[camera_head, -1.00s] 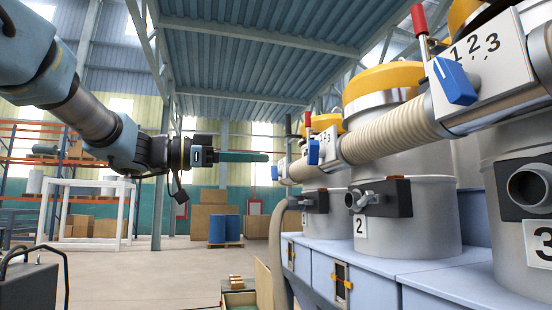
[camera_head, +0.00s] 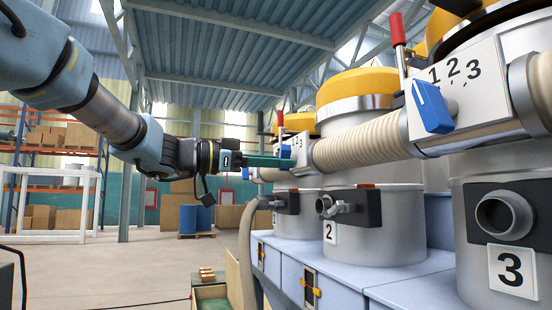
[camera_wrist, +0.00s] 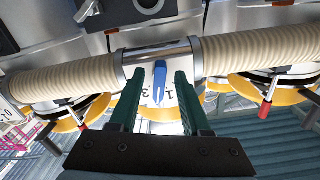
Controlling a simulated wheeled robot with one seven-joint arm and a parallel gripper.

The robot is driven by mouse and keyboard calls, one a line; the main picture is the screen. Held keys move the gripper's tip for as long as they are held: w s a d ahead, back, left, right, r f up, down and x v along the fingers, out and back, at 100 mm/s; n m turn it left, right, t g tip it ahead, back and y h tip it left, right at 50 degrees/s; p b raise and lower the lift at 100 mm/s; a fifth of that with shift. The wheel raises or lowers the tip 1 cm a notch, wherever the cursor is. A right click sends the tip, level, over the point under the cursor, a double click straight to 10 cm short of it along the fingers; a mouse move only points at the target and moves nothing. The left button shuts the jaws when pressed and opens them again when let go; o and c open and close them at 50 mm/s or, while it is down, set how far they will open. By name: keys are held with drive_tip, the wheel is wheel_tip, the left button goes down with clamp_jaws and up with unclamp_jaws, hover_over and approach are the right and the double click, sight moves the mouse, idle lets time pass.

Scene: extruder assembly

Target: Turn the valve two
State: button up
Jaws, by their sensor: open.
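A blue valve knob (camera_head: 286,152) sits on a white plate numbered 1, 2, 3 (camera_head: 301,143), on the farther pipe section beside a red-handled lever. In the wrist view this knob (camera_wrist: 159,82) lies between my two green fingers, with a gap on each side. My gripper (camera_head: 290,161) is open; its fingers reach the plate in the head view and partly overlap the knob. My gripper (camera_wrist: 156,92) holds nothing. A second, nearer blue knob (camera_head: 430,106) is on a larger plate (camera_head: 470,85) at right, apart from my gripper.
Ribbed beige hoses (camera_head: 355,150) join the valves. Grey tanks with yellow lids (camera_head: 362,85) stand behind them; labels 2 (camera_head: 330,231) and 3 (camera_head: 512,270) show. A grey-blue bench (camera_head: 330,265) runs below. Open floor (camera_head: 130,270) lies left.

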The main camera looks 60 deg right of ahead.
drive_tip(key=shift+c, duration=0.3)
clamp_jaws()
idle(0.3)
